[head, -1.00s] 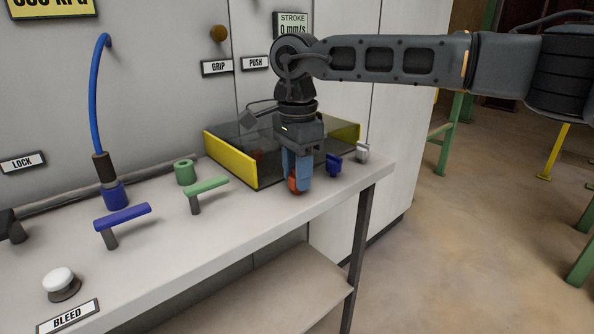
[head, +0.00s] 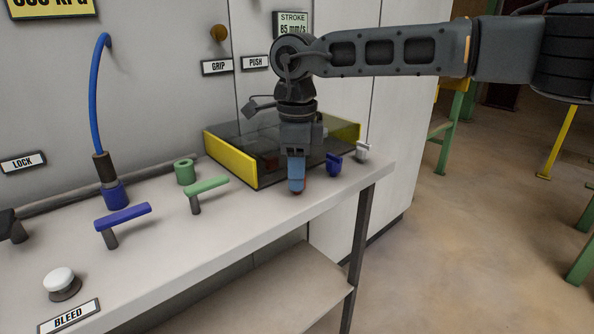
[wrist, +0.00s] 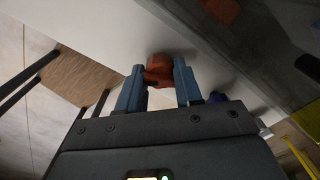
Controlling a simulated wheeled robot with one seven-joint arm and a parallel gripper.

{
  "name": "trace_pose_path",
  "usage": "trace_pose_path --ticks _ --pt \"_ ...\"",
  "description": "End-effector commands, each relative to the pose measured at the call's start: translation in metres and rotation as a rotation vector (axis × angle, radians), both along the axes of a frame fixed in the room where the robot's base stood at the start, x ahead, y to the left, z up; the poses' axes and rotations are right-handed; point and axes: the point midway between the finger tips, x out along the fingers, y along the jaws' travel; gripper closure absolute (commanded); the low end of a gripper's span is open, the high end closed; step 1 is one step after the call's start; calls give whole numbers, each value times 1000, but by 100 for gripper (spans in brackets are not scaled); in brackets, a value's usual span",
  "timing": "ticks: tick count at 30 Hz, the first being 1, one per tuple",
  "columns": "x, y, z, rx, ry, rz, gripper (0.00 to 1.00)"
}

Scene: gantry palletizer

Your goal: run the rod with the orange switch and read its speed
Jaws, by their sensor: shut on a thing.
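My gripper (head: 297,184) points down at the bench. Its blue fingers are shut on the orange switch (wrist: 165,68), which shows between the fingertips (wrist: 158,88) in the wrist view. In the head view the switch is mostly hidden behind the fingers, with only a bit of orange-red at their edge. The low box with yellow ends and a dark see-through cover (head: 232,160) stands behind the gripper. The rod cannot be made out clearly in it.
A blue switch (head: 334,164) and a white one (head: 362,152) stand right of the gripper. A green T-handle (head: 205,186), a blue T-handle (head: 122,217) and a white button (head: 59,281) are to the left. The bench front (head: 250,228) is clear.

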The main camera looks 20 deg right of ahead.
Motion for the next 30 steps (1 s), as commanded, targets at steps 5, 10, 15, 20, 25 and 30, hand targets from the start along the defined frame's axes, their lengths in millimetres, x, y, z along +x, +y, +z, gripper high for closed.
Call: trace_pose_path --ticks 5,10,15,20,25,30 --pt "0 -1 1 -2 -1 -16 96" --pt "0 -1 1 -2 -1 -16 96" --pt "0 -1 1 -2 -1 -16 61" --pt "0 -1 0 -1 0 -14 46" --pt "0 0 0 0 -1 -13 40" --pt "0 0 2 0 -1 -13 40"
